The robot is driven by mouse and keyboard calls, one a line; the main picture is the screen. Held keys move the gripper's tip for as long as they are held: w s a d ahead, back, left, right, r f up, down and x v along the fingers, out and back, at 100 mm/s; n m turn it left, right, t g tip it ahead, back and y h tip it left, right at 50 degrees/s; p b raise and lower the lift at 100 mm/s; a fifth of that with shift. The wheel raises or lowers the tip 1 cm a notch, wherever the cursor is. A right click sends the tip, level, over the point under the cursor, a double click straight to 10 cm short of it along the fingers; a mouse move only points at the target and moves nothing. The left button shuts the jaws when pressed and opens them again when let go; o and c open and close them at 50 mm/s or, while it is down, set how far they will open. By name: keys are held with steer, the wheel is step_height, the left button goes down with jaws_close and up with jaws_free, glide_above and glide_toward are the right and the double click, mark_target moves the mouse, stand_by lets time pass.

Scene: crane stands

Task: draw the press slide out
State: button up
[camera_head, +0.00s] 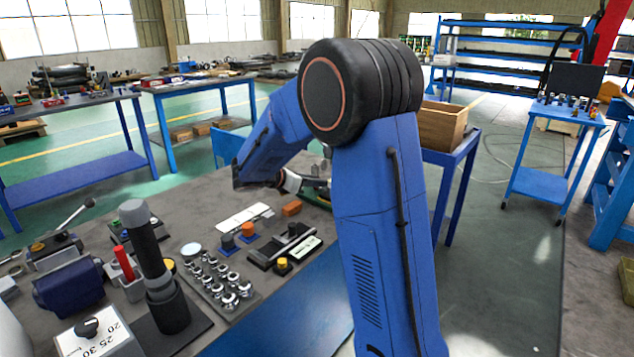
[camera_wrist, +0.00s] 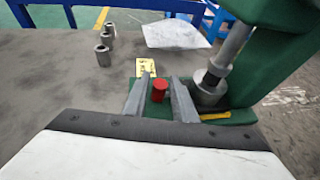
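In the wrist view a green press (camera_wrist: 275,60) stands at the right, with a grey steel ram (camera_wrist: 215,82) over its green base. A red knob (camera_wrist: 159,89) stands up on the green base, left of the ram. I take it for the slide's handle; the slide body is not clearly seen. My gripper (camera_wrist: 163,83) is open, one grey finger on each side of the knob, with a narrow gap showing on both sides. In the head view my arm hides most of the press and my gripper (camera_head: 308,184).
A yellow marked plate (camera_wrist: 146,67) lies just beyond the knob, and a yellow piece (camera_wrist: 215,115) lies by the ram. Grey cylinders (camera_wrist: 104,52) stand farther left on the bench. A tray of shiny parts (camera_head: 220,280) and a black post (camera_head: 155,260) stand at the left in the head view.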

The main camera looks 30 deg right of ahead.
steer(key=shift+d+f, duration=0.15)
steer(key=shift+d, duration=0.2)
jaws_close()
steer(key=shift+w+a, duration=0.45)
steer(key=shift+w, duration=0.8)
steer(key=shift+w+a, duration=0.45)
steer(key=shift+w, duration=0.8)
steer(key=shift+w+a, duration=0.45)
steer(key=shift+w, duration=0.8)
jaws_free()
steer(key=shift+w, duration=0.1)
steer(key=shift+a, duration=0.15)
steer(key=v, duration=1.7)
